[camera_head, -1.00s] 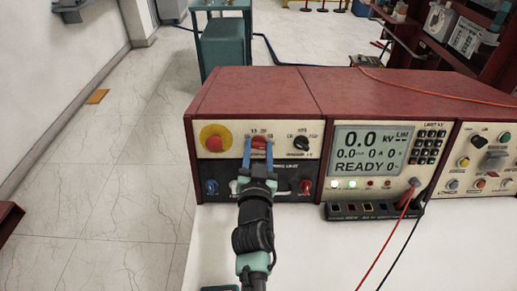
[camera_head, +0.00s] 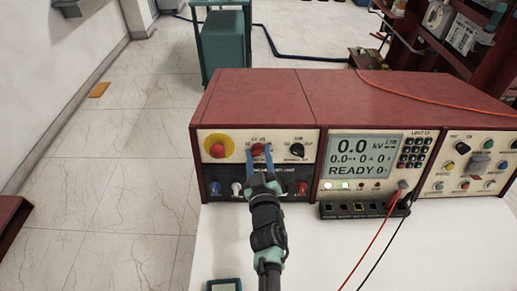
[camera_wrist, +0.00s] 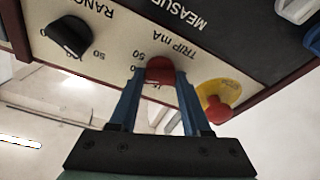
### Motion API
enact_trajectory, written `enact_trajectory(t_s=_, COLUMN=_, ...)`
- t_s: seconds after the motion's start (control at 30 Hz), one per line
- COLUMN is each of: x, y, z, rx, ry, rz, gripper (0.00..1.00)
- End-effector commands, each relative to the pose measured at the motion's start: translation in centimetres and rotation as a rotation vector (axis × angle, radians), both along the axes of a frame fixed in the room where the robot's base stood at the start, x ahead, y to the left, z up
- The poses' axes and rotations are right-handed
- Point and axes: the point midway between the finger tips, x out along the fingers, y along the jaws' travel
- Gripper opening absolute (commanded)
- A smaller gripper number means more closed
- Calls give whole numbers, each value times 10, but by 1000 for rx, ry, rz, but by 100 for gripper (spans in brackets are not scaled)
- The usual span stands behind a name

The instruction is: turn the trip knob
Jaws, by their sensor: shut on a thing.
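The trip knob (camera_head: 257,149) is a red knob on the upper cream strip of the red-cased instrument's left panel. The wrist view shows it as a red knob (camera_wrist: 160,70) beside the "TRIP mA" lettering, with numbers around it. My gripper (camera_head: 259,152) reaches the panel from the front, and its two blue fingers stand on either side of the knob. In the wrist view the fingertips (camera_wrist: 160,74) are shut on the knob's sides. The knob's pointer and exact setting are partly hidden by the fingers.
A red emergency button on a yellow disc (camera_head: 217,146) sits left of the knob, and a black range knob (camera_head: 297,150) sits right. Coloured terminals line the panel below. The display (camera_head: 361,157) reads READY. Red and black cables hang at right over the white tabletop (camera_head: 310,250).

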Motion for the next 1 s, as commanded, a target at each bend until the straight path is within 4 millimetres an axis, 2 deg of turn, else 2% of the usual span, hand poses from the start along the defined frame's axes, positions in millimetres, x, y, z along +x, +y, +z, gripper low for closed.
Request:
enact_trajectory(t_s=0.3, x=0, y=-1, z=0, rx=-114, ry=2, rz=27, gripper=0)
enact_trajectory(t_s=0.8, x=0, y=-1, z=-1, rx=-132, ry=2, rz=31, gripper=0)
enact_trajectory(t_s=0.83, x=0, y=-1, z=-1, rx=-132, ry=2, rz=31, gripper=51)
enact_trajectory(t_s=0.97, x=0, y=-1, z=-1, rx=-131, ry=2, rz=31, gripper=74)
enact_trajectory(t_s=1.0, x=0, y=-1, z=-1, rx=-131, ry=2, rz=31, gripper=78)
